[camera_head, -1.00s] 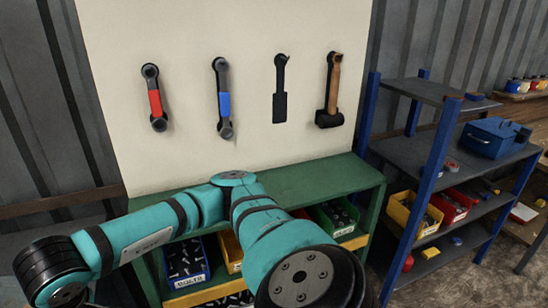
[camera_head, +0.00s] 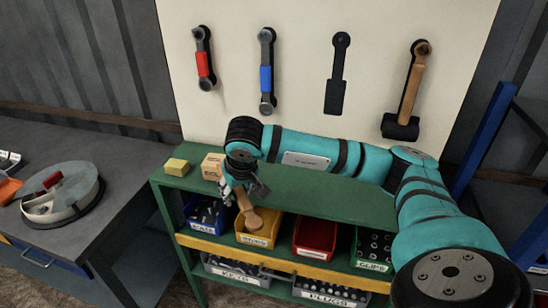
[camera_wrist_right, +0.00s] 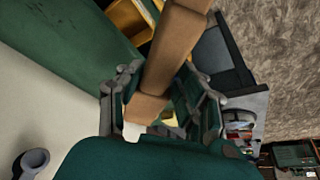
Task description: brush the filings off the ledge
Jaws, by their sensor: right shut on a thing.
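My right gripper (camera_head: 238,192) is at the left end of the green bench and points down over its front edge. It is shut on a wooden-handled tool (camera_head: 249,213), which looks like a brush and hangs in front of the bins. In the right wrist view the brown wooden tool (camera_wrist_right: 172,55) runs between the fingers, with a small pale patch at its near end. The ledge may be the bench's green top (camera_head: 330,193); I cannot make out filings on it. My left gripper is not in view.
A yellow block (camera_head: 176,167) and a small tan box (camera_head: 212,166) stand on the bench's left end. Bins fill the shelves below. A red wrench (camera_head: 204,62), a blue wrench (camera_head: 266,75) and a hammer (camera_head: 408,92) hang on the board. A round container (camera_head: 62,200) sits on the left table.

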